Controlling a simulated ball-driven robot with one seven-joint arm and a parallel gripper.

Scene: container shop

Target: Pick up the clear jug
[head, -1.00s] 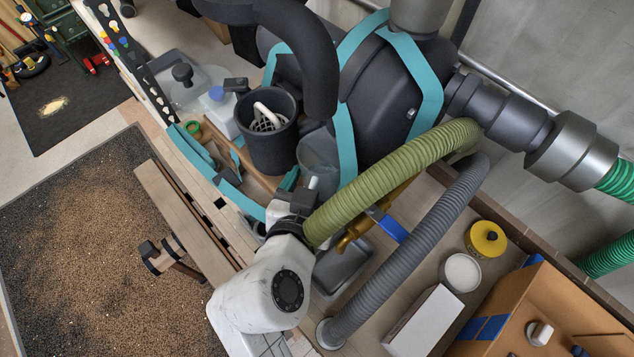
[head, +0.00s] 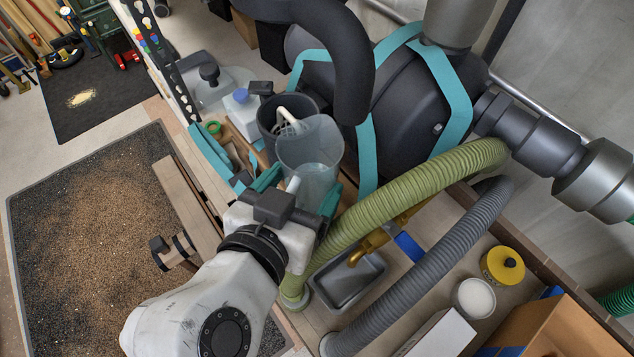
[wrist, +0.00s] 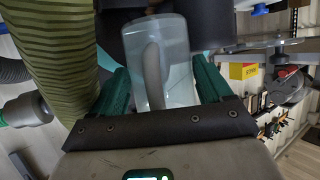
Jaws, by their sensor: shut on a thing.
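The clear jug (head: 310,158) is a see-through grey cylinder with a light handle, upright or slightly tilted in the head view, in front of a dark bucket. My gripper (head: 298,190) has its teal fingers on both sides of the jug's lower part and is shut on it. In the wrist view the jug (wrist: 160,62) stands between the two green fingers of my gripper (wrist: 163,92), its handle facing the camera. I cannot tell from the head view whether the jug's base touches the bench.
The dark bucket (head: 272,118) with a white handled thing in it is just behind the jug. A green ribbed hose (head: 400,200) and a grey hose (head: 430,255) run close on the right. A metal tray (head: 350,278) and a yellow-lidded tub (head: 503,266) lie to the right.

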